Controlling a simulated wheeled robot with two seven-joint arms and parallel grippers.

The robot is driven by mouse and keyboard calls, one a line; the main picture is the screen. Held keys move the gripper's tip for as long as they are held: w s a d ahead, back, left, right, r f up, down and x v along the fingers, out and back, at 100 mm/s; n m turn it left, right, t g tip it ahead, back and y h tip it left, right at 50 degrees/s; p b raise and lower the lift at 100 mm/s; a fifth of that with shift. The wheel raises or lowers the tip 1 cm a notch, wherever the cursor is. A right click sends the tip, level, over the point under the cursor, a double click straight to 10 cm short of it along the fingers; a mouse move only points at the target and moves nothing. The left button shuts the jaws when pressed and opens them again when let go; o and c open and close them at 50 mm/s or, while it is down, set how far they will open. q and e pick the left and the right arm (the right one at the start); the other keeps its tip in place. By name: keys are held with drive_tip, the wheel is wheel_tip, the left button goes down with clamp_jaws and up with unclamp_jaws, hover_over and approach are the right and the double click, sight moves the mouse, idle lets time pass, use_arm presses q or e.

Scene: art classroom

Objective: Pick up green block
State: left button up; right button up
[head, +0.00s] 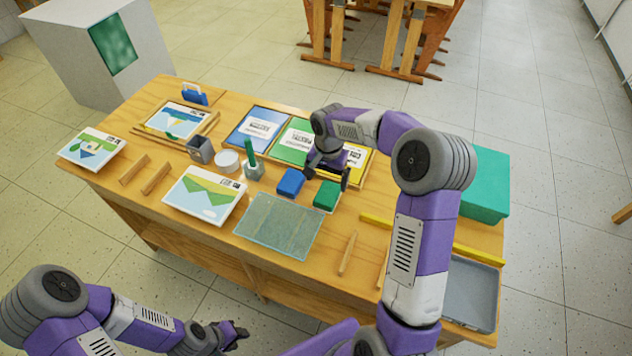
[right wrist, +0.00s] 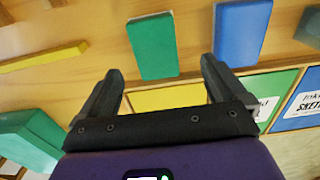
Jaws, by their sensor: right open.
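The green block (head: 327,195) lies on the wooden table, just right of the blue block (head: 290,182). In the right wrist view the green block (right wrist: 153,47) shows ahead of and between my open fingers, and the blue block (right wrist: 240,32) is to its right. My right gripper (head: 327,179) is above the table near the green block, with its fingers apart and nothing between them. It also shows in the right wrist view (right wrist: 160,88). My left gripper (head: 232,338) is low at the bottom of the head view, away from the table; its finger opening is unclear.
Blue, green and yellow sketch sheets lie behind the blocks. A translucent green mat (head: 280,226) lies in front. A yellow strip (head: 432,240), a grey tray (head: 470,292) and a large green box (head: 484,185) are to the right.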

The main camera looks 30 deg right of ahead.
sight(328, 192)
drive_tip(key=shift+s+f, duration=0.5)
drive_tip(key=shift+f, duration=0.3)
drive_tip(key=shift+f+b, duration=0.35)
wheel_tip(328, 192, down, 5)
drive_tip(key=shift+w+d+r+b, duration=0.15)
drive_tip(key=shift+b, duration=0.65)
use_arm(q)
drive_tip(key=shift+s+f, duration=0.25)
drive_tip(key=shift+f, duration=0.3)
drive_tip(key=shift+s+f, duration=0.2)
drive_tip(key=shift+f, duration=0.35)
use_arm(e)
drive_tip(key=shift+r, duration=0.1)
drive_tip(key=shift+c, duration=0.2)
